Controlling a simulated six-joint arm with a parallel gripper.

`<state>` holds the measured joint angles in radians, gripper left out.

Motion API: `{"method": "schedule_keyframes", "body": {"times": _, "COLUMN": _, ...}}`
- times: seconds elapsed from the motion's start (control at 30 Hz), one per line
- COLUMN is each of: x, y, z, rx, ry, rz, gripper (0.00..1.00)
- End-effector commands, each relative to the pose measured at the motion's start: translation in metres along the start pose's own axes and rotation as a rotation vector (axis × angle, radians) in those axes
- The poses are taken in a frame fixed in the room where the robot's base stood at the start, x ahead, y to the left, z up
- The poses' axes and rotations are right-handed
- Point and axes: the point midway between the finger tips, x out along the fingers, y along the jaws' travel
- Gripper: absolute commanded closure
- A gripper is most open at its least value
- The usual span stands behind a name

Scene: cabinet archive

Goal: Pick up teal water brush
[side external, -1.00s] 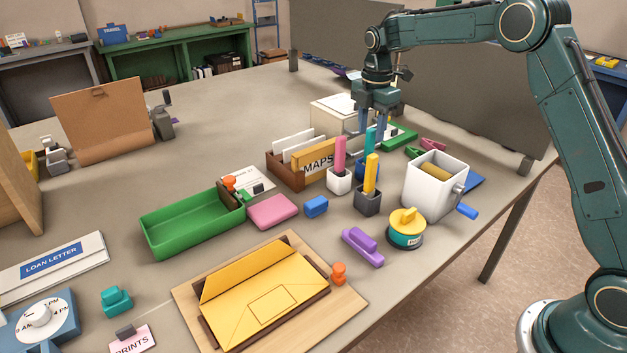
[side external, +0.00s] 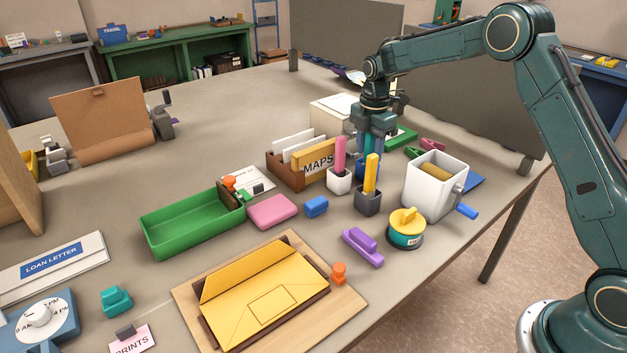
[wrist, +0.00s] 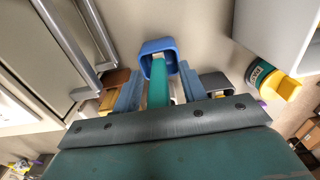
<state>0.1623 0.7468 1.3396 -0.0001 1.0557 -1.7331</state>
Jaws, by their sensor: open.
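The teal water brush (wrist: 158,85) stands in a blue square cup (wrist: 152,46) in the wrist view. My gripper (wrist: 161,70) is open, with one blue finger on each side of the brush. Small gaps seem to show between brush and fingers; I cannot tell whether either touches. In the side view my gripper (side external: 372,148) is low over the blue cup, pointing down. The fingers, the yellow stick and the cups in front hide most of the brush and cup there.
A pink stick (side external: 339,152) in a white cup and a yellow stick (side external: 371,174) in a dark grey cup stand close in front. The MAPS box (side external: 283,173) is to the left. A white crank sharpener (side external: 428,193) is to the right.

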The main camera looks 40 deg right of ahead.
Motion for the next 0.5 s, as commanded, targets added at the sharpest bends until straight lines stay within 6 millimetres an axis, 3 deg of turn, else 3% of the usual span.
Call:
{"method": "schedule_keyframes", "body": {"times": 0.43, "x": -0.0001, "y": 0.0001, "z": -0.0001, "rx": 0.0, "ry": 0.0, "rz": 0.001, "gripper": 0.58}}
{"method": "schedule_keyframes", "body": {"times": 0.5, "x": -0.0002, "y": 0.0002, "z": 0.0, "rx": 0.0, "ry": 0.0, "rz": 0.001, "gripper": 0.68}}
